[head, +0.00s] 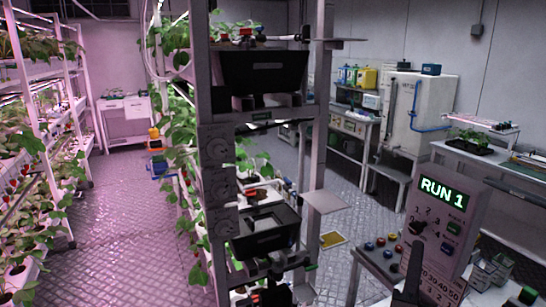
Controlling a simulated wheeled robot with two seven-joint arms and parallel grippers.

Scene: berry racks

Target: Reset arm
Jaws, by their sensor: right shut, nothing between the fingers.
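I cannot make out my left gripper.
A tall grey rack (217,170) with black trays (263,232) and plants stands in the middle. Berry racks (30,125) line the left. A side bench (505,165) stands at right. The metal floor (120,205) between the racks is clear.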

